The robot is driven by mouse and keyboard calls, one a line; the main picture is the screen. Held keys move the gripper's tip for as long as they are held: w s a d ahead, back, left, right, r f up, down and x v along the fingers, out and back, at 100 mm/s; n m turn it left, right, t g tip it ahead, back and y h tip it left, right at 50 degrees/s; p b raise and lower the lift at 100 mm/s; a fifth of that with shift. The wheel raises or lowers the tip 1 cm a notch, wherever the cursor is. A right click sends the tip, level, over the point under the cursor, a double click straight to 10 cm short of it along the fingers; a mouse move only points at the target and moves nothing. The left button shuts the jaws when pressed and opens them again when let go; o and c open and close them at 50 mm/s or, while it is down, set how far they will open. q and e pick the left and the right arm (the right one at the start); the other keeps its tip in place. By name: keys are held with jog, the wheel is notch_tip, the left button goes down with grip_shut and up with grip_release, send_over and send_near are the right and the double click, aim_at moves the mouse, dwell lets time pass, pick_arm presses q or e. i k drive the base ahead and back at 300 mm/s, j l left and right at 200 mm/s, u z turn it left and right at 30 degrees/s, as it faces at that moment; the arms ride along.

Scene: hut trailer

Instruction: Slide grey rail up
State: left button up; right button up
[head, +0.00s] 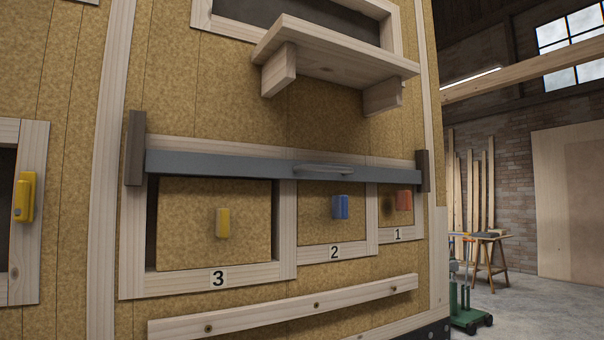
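The grey rail (230,166) is a long flat bar running across the wall above three numbered panels. It has a light grey handle (323,169) right of its middle. Its left end sits at a dark brown upright guide (135,148), and its right end at another dark guide (423,171). The rail lies across the top edge of the panels, with a strip of pale wooden frame showing above it. Neither of my grippers is in view.
Panel 3 (185,240) has a yellow knob (223,222), panel 2 a blue knob (340,207), panel 1 a red knob (403,200). A wooden shelf (340,65) juts out above the rail. A wooden batten (270,313) runs below. Open floor lies at right, with a green trolley (468,317).

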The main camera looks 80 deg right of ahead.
aim_at(165, 161)
jog(key=z, duration=2.5)
jog(key=l, duration=0.1)
